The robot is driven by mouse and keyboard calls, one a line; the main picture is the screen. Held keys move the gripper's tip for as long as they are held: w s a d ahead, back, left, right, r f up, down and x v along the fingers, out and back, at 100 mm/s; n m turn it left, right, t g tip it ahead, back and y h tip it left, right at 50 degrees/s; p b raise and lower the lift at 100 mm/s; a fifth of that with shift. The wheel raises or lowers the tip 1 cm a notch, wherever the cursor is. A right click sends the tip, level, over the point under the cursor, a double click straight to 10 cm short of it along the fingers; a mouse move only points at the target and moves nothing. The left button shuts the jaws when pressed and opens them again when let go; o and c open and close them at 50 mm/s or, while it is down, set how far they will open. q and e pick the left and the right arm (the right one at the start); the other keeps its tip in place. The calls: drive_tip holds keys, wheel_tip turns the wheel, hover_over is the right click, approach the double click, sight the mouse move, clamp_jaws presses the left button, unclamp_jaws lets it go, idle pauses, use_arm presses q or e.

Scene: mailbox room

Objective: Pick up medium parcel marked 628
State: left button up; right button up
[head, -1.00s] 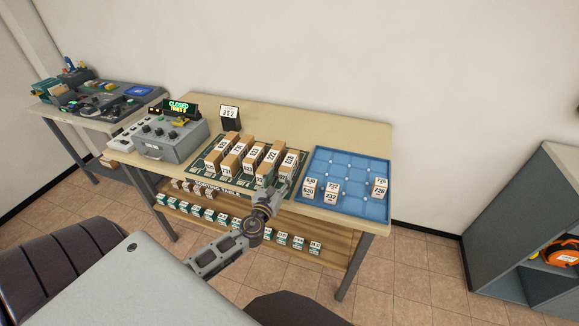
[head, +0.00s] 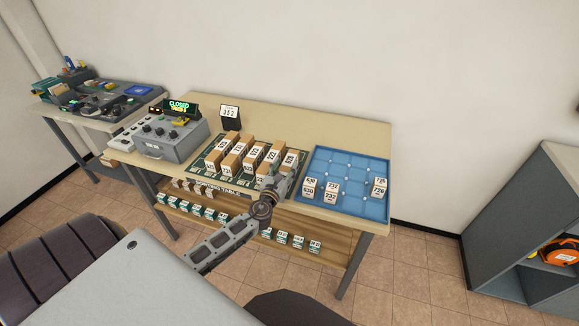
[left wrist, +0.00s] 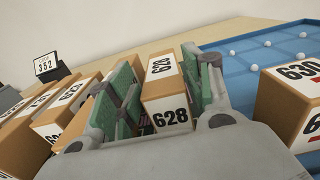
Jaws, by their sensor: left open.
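The parcel marked 628 is a brown box with white labels at the right end of the group of parcels on the green mat. Its top shows in the head view (head: 291,158), partly behind my left gripper (head: 281,182). In the left wrist view the 628 parcel (left wrist: 167,109) stands between the two green-padded fingers of my left gripper (left wrist: 160,93). The fingers are open, one on each side of the box. I cannot tell whether either pad touches it. My right gripper is out of view.
Other brown parcels (head: 252,152) stand close by on the left. A blue tray (head: 350,168) on the right holds several small boxes, including one marked 630 (left wrist: 291,92). A grey machine (head: 172,140) and a 352 sign (head: 231,117) stand further left. A lower shelf carries small boxes.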

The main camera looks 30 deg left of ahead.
sight(289, 160)
use_arm(q)
drive_tip(key=shift+w, duration=0.2)
drive_tip(key=shift+f+x, duration=0.15)
drive_tip(key=shift+x, duration=1.05)
drive_tip(key=shift+f+x, duration=0.1)
drive_tip(key=shift+x, duration=1.1)
drive_tip(key=c, duration=0.9)
